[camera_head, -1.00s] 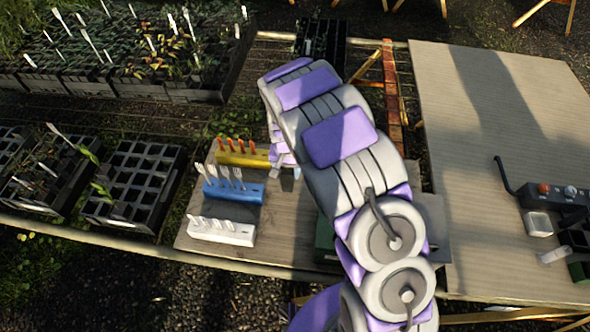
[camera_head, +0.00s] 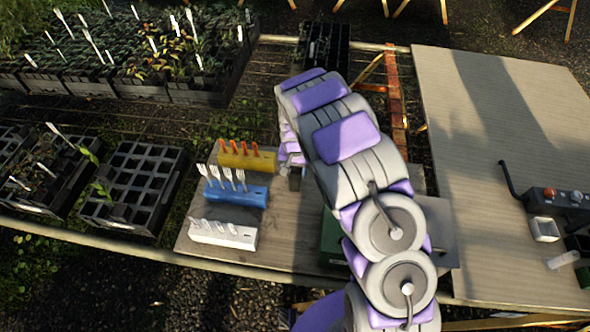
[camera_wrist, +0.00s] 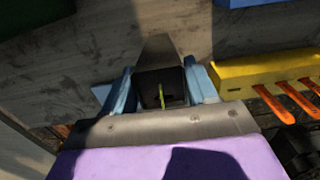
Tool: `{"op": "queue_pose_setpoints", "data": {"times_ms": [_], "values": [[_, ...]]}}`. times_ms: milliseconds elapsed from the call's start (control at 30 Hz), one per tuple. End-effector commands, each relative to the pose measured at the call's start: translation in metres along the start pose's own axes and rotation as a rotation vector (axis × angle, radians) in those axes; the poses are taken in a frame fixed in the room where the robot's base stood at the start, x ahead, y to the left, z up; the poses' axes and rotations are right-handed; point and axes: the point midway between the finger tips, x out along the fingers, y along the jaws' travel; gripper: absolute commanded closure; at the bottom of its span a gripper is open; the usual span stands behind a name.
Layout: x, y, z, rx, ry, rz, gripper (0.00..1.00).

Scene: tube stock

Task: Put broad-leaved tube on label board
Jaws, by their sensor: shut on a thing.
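My gripper (camera_wrist: 160,82) has its blue fingers closed on the two sides of a dark, square, open-topped tube (camera_wrist: 150,76). A thin green shoot stands inside it; its leaf shape is too small to tell. In the head view the tube (camera_head: 296,182) shows as a small dark block under my gripper, just right of the yellow block. A grey-brown board (camera_head: 285,235) lies below it and carries label holders. I cannot tell from the head view whether the tube touches the board.
On the board's left stand a yellow block (camera_head: 247,160) with orange labels, a blue block (camera_head: 236,195) and a white block (camera_head: 223,236) with white labels. A green box (camera_head: 333,240) is partly behind my arm. Black crates (camera_head: 133,188) lie left; a bench (camera_head: 480,120) lies right.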

Motion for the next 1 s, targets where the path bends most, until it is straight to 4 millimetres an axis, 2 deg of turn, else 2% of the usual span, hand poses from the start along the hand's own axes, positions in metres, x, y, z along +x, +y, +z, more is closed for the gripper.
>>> {"op": "queue_pose_setpoints", "data": {"times_ms": [33, 300, 667, 867, 1000], "values": [[0.001, 0.0, 0.0, 0.0, -0.001, 0.0, 0.42], [0.0, 0.002, -0.001, 0.0, -0.001, -0.002, 0.17], [-0.004, 0.0, 0.0, 0.0, 0.001, 0.0, 0.17], [-0.027, 0.0, -0.001, 0.0, 0.003, -0.001, 0.17], [-0.054, 0.001, 0.0, 0.0, 0.001, -0.002, 0.17]]}}
